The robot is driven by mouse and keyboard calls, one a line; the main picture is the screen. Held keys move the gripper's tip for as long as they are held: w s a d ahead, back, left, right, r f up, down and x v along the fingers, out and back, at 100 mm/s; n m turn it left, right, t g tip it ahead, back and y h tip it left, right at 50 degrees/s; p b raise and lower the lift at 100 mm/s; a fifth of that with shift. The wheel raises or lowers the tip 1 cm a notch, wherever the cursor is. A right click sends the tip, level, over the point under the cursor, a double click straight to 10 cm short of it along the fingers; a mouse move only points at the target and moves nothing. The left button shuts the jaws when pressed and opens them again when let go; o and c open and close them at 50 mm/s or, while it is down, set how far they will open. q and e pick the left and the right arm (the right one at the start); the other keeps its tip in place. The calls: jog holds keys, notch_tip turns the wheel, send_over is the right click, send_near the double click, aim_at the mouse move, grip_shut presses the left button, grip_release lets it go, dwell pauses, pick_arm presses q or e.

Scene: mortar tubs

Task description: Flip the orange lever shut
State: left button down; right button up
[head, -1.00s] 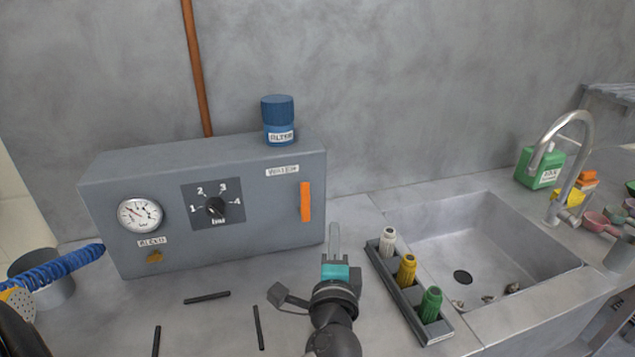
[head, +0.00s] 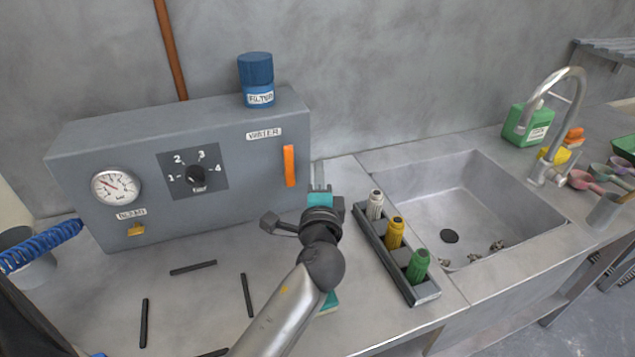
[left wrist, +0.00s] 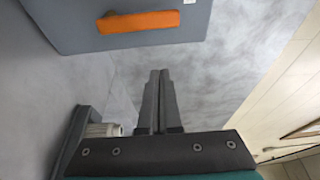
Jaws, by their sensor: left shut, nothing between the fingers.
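The orange lever (head: 289,165) stands vertical on the front face of the grey control box (head: 110,220), at its right end under a label. In the left wrist view the lever (left wrist: 139,22) lies across the top, beyond the fingertips. My left gripper (head: 318,165) is shut and empty, just right of the lever in the head view. Its two fingers (left wrist: 158,75) are together in the left wrist view, and a gap shows between them and the lever. My right gripper is not in view.
The box carries a gauge (head: 117,186), a dial (head: 195,177) and a blue filter cap (head: 256,75). A tray (head: 425,293) with white, yellow and green bottles stands right of my arm, beside the sink (head: 485,220). Black bars (head: 193,268) lie on the counter.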

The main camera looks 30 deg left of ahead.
aim_at(287, 163)
pick_arm(q)
jog(key=shift+w+a+p, duration=0.1)
jog(key=shift+w+a, duration=0.1)
jog(key=shift+a, duration=0.65)
jog(key=shift+w+a+p, duration=0.1)
jog(key=shift+w+a, duration=0.05)
jog(key=shift+a, duration=0.7)
jog(key=shift+w+a+p, duration=0.1)
jog(key=shift+w+a, duration=0.1)
jog(key=shift+a, duration=0.65)
